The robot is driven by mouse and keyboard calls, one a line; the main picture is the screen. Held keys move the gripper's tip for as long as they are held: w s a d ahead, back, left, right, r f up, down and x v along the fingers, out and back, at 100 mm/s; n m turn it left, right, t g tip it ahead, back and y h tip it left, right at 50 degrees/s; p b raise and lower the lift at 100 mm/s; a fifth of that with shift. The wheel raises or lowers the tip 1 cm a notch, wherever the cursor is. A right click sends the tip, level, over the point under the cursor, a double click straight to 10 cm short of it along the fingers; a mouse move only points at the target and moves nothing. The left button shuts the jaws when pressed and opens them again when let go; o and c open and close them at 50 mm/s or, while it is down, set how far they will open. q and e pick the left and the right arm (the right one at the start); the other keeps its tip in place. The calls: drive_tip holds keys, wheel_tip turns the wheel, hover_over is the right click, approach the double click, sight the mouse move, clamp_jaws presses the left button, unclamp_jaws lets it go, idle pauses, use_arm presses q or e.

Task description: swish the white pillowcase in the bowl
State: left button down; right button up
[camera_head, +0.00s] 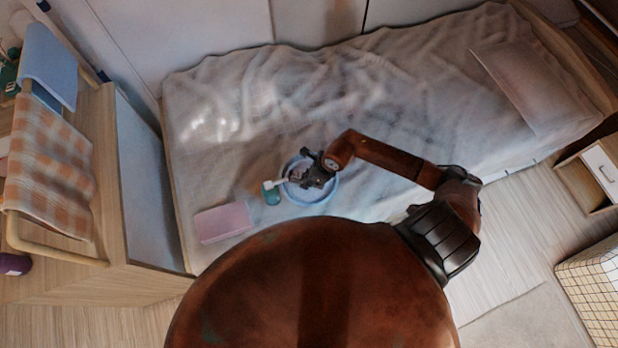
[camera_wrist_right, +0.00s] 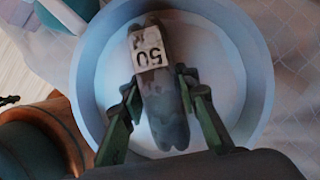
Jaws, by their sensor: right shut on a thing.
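A round pale blue bowl (camera_head: 311,201) stands on the bed near its front edge; its rim (camera_wrist_right: 86,85) fills most of the right wrist view. My right gripper (camera_head: 306,180) reaches into the bowl from above. My left gripper is out of view.
A teal bottle with a white pump (camera_head: 271,194) stands close left of the bowl. A pink box (camera_head: 223,222) lies farther left on the bed. A pale pillow (camera_head: 522,82) is at the far right. The rumpled bedspread (camera_head: 400,85) behind the bowl is clear.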

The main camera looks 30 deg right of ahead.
drive_tip(key=shift+s+d, duration=0.25)
drive_tip(key=shift+d, duration=0.8)
drive_tip(key=shift+w+a, duration=0.15)
drive_tip(key=shift+a, duration=0.45)
drive_tip(key=shift+w+a, duration=0.15)
drive_tip(key=shift+a, duration=0.35)
drive_tip(key=shift+s+d, duration=0.15)
drive_tip(key=shift+d, duration=0.4)
drive_tip(key=shift+s+d, duration=0.15)
drive_tip(key=shift+d, duration=0.4)
drive_tip(key=shift+w+a, duration=0.15)
drive_tip(key=shift+a, duration=0.45)
